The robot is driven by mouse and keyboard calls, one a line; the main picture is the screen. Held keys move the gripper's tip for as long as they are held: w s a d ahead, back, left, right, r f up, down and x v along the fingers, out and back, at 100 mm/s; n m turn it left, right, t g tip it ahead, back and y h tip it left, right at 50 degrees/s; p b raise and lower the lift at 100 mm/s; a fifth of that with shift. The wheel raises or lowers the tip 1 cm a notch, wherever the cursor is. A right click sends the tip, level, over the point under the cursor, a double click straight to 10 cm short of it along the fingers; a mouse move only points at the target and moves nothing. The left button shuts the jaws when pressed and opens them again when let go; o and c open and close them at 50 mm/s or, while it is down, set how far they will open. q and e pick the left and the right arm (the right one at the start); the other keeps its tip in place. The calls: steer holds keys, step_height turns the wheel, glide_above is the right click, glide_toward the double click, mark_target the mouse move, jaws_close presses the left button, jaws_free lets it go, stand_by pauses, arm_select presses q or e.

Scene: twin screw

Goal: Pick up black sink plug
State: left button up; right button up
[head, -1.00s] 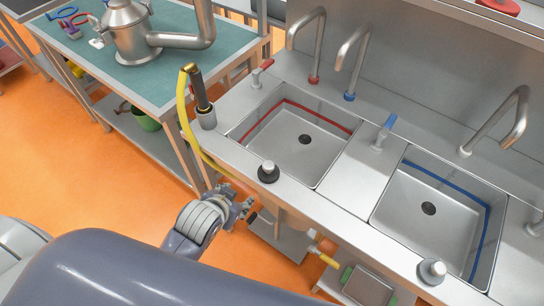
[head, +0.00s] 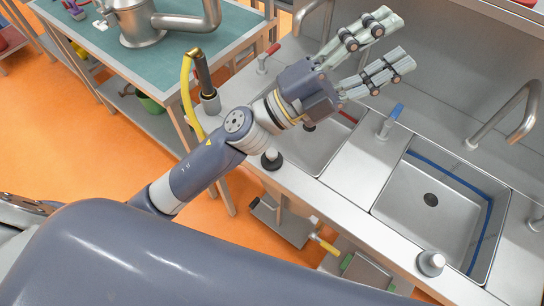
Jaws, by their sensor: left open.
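The black sink plug (head: 272,162), with a black base and a pale knob, stands upright on the front rim of the steel sink counter, beside the left basin. My left gripper (head: 397,40) is open and empty, its two fingers spread and pointing up and right above the back of the left basin. It is well beyond the plug and apart from it. My left forearm passes close to the plug in the picture and hides much of the left basin. My right gripper is not in view.
A grey plug (head: 431,263) stands on the front rim by the right basin (head: 430,215). Taps (head: 510,115) rise along the back. A yellow hose (head: 187,95) with a black sprayer stands at the counter's left end. A green-topped table (head: 90,50) is at upper left.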

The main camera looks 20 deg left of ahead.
arm_select(q)
steer(key=s+d+f+m+g+h, duration=0.1)
steer(key=s+d+f+m+g, duration=0.1)
steer(key=s+d+m+g, duration=0.65)
steer(key=m+g+y, duration=0.5)
steer(key=m+y, duration=0.4)
steer(key=y, duration=1.3)
glide_toward(272, 152)
steer(key=shift+s+a+f+t, duration=0.15)
steer(key=shift+a+t, duration=0.1)
steer(key=shift+a, duration=0.3)
step_height(272, 152, down, 4)
steer(key=shift+f+p, duration=0.25)
steer(key=shift+p, duration=0.6)
steer(key=shift+d+f+p, duration=0.2)
steer(key=shift+f+p, duration=0.3)
step_height(272, 152, down, 3)
steer(key=shift+d+f+p, duration=0.15)
steer(key=shift+d+p, duration=0.05)
steer(key=shift+p, duration=0.75)
steer(key=shift+f, duration=0.55)
jaws_close()
